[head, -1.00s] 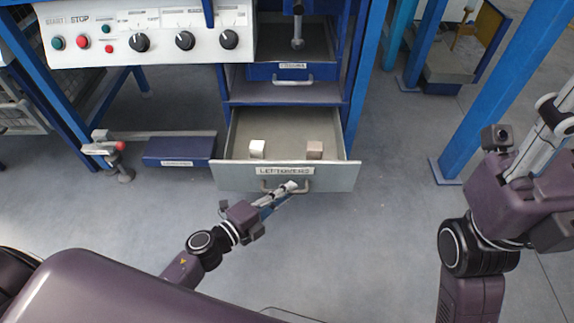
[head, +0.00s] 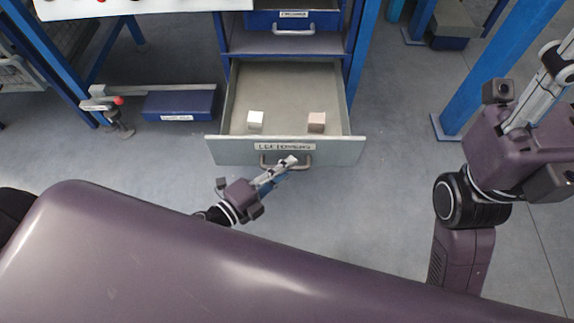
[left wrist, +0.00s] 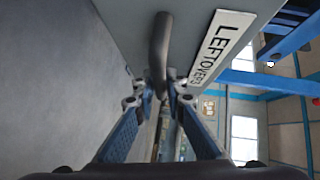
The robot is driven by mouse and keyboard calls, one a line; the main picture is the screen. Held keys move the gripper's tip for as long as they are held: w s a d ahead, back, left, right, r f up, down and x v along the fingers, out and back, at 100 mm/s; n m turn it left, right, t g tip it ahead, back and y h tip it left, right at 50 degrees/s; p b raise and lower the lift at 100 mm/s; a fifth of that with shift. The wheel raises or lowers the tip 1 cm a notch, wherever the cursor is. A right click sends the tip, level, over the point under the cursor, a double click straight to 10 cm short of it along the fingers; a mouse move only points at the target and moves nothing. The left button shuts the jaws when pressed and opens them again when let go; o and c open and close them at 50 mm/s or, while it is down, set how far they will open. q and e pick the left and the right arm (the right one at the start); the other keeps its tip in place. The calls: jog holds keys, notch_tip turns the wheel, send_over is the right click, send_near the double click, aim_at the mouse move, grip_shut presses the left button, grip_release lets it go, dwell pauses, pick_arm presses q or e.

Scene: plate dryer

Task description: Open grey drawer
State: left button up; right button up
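The grey drawer (head: 225,151) stands pulled well out of the blue cabinet. Its front has a "LEFTOVERS" label and a curved metal handle (head: 301,160). My left gripper (head: 290,161) is at this handle in the head view. In the left wrist view, the left gripper's fingertips (left wrist: 160,98) are closed in on both sides of the handle (left wrist: 159,50), beside the label (left wrist: 221,45). A white cube (head: 255,121) and a pinkish-brown cube (head: 316,122) lie inside the drawer. My right gripper (head: 540,95) is raised at the right edge, away from the drawer; its fingertips are not clear.
A closed blue drawer with a handle (head: 293,29) is above the grey drawer. A blue box (head: 179,105) and a clamp-like tool (head: 118,122) are at the left. A blue post (head: 480,85) stands at the right. Grey floor (head: 375,195) lies clear between them.

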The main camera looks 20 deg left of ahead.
pick_arm(q)
jog(key=o, duration=0.3)
jog(key=shift+s, duration=0.1)
jog(key=v, duration=1.2)
